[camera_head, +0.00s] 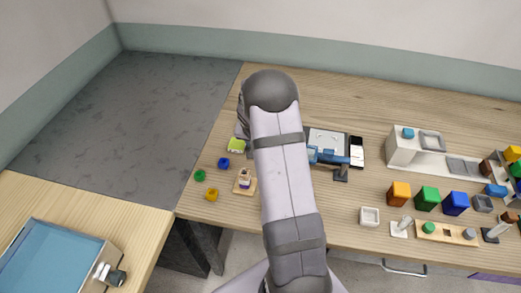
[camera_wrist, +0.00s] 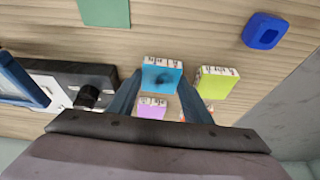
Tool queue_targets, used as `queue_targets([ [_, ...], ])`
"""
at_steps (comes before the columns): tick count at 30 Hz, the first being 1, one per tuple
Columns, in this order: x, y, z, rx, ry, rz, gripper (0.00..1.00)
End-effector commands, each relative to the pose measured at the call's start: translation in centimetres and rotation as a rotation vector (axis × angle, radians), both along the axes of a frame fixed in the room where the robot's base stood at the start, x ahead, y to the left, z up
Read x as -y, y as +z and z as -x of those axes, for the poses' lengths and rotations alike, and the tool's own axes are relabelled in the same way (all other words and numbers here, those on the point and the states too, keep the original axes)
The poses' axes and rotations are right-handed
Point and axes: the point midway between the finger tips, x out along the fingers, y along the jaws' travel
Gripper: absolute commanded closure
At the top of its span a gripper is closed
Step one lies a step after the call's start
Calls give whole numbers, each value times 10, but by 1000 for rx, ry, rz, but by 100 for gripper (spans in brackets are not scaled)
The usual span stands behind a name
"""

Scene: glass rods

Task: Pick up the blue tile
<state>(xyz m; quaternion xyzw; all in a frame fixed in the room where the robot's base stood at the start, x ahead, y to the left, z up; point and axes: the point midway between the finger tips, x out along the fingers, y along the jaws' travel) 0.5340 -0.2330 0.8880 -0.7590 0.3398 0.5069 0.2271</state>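The blue tile (camera_wrist: 160,74), with a dark round mark and patterned edges, lies on the wooden table in the wrist view. My gripper (camera_wrist: 161,76) is open, its two fingers pointing towards the tile's left and right sides. A gap or contact between fingers and tile cannot be told for sure. A yellow-green tile (camera_wrist: 216,83) lies just right of the right finger. A purple tile (camera_wrist: 152,107) lies between the fingers, nearer the palm. In the head view my arm hides the gripper and the blue tile; the yellow-green tile (camera_head: 236,145) shows beside the arm.
In the wrist view, a blue ring-like piece (camera_wrist: 265,31) is at top right and a flat green square (camera_wrist: 105,12) at top left. A dark device with a black knob (camera_wrist: 87,96) is at left. In the head view, coloured cubes (camera_head: 427,198) stand at right.

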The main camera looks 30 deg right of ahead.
Motion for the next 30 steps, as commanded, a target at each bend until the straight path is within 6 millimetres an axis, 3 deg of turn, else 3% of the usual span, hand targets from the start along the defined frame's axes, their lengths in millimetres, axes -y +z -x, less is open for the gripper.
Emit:
queue_targets([
  [14, 1, 11, -1, 2, -1, 2, 81],
  [30, 0, 90, -1, 4, 0, 1, 81],
])
